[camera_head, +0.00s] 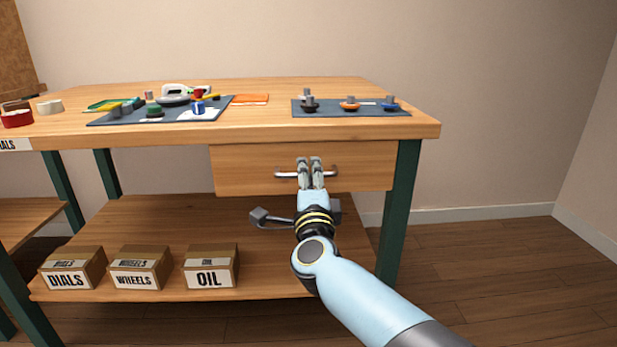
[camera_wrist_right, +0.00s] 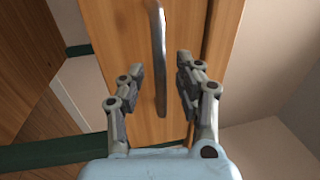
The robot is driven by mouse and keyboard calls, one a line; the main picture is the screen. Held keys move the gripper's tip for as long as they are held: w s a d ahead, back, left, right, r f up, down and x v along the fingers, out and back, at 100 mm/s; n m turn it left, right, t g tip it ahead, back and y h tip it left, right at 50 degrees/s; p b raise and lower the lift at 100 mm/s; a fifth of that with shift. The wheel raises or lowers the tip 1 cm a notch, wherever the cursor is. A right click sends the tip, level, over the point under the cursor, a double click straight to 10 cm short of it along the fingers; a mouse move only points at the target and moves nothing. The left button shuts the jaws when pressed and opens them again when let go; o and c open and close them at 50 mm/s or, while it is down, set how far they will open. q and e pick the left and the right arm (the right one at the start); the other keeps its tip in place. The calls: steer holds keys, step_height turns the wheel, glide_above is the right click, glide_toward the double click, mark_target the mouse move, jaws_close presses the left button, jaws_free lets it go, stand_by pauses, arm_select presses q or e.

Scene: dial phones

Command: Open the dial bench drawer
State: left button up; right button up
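The drawer (camera_head: 237,165) is a wooden front under the right part of the bench top; it looks closed. Its metal bar handle (camera_head: 330,173) runs across the front. My right gripper (camera_head: 310,163) is at the handle's middle, its fingers pointing at the drawer. In the right wrist view the handle (camera_wrist_right: 160,60) runs up the picture between the two spread fingertips of the gripper (camera_wrist_right: 160,78), with gaps on both sides. The gripper is open and I see no contact with the handle. My left gripper is not in view.
The bench top (camera_head: 265,120) carries a mat (camera_head: 100,121) with tools and a second mat (camera_head: 375,112) with several knobs. Boxes marked dials (camera_head: 72,268), wheels (camera_head: 139,268) and oil (camera_head: 210,267) stand on the lower shelf (camera_head: 265,278). Floor is free at right.

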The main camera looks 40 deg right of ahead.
steer(key=shift+w+d, duration=0.1)
steer(key=shift+w, duration=0.05)
jaws_close()
stand_by(0.5)
